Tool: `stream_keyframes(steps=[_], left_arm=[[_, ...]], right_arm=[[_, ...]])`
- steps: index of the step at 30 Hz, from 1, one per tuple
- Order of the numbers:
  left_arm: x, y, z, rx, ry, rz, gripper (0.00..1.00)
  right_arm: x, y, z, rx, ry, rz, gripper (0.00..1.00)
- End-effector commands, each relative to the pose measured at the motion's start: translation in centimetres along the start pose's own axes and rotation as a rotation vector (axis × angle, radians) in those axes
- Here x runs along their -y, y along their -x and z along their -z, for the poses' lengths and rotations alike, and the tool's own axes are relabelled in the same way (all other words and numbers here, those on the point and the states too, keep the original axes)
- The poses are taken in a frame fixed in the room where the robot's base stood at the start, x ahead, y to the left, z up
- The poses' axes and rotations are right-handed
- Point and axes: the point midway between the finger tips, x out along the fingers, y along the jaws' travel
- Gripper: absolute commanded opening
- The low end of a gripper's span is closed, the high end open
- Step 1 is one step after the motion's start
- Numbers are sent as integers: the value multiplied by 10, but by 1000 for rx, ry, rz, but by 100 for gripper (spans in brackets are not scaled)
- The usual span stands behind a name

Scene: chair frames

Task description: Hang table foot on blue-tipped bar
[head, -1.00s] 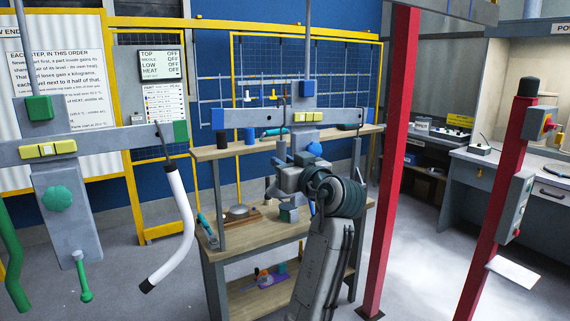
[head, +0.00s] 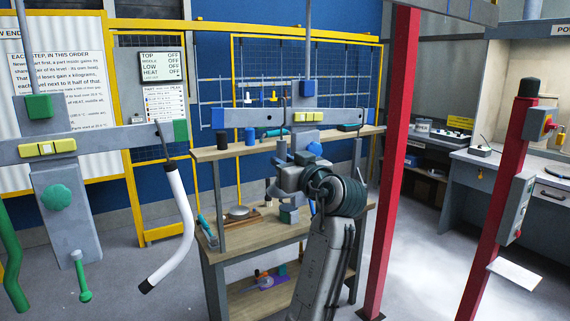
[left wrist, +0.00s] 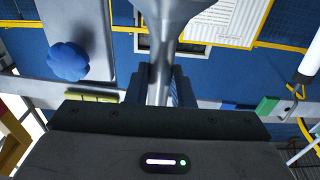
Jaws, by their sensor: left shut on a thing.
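My left gripper (head: 290,174) is shut on the table foot, a grey metal piece that narrows from a wide flare; the foot (left wrist: 163,45) stands between the jaws (left wrist: 161,84) in the left wrist view. I cannot tell whether the foot touches a hook. My right gripper is not in view.
A green-tipped bar (head: 100,142) hangs at left with a white tube (head: 176,232) on its right hook. A blue knob (left wrist: 68,62) is close beside the foot. A wooden bench (head: 240,232) stands behind; a red post (head: 391,160) rises at right.

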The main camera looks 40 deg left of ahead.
Motion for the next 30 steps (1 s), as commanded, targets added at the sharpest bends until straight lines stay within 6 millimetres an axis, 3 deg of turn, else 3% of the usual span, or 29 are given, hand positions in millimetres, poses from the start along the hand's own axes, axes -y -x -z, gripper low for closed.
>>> stream_keyframes(steps=[30], left_arm=[[0,-25,-1,0,0,1,0]], right_arm=[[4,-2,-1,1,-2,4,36]])
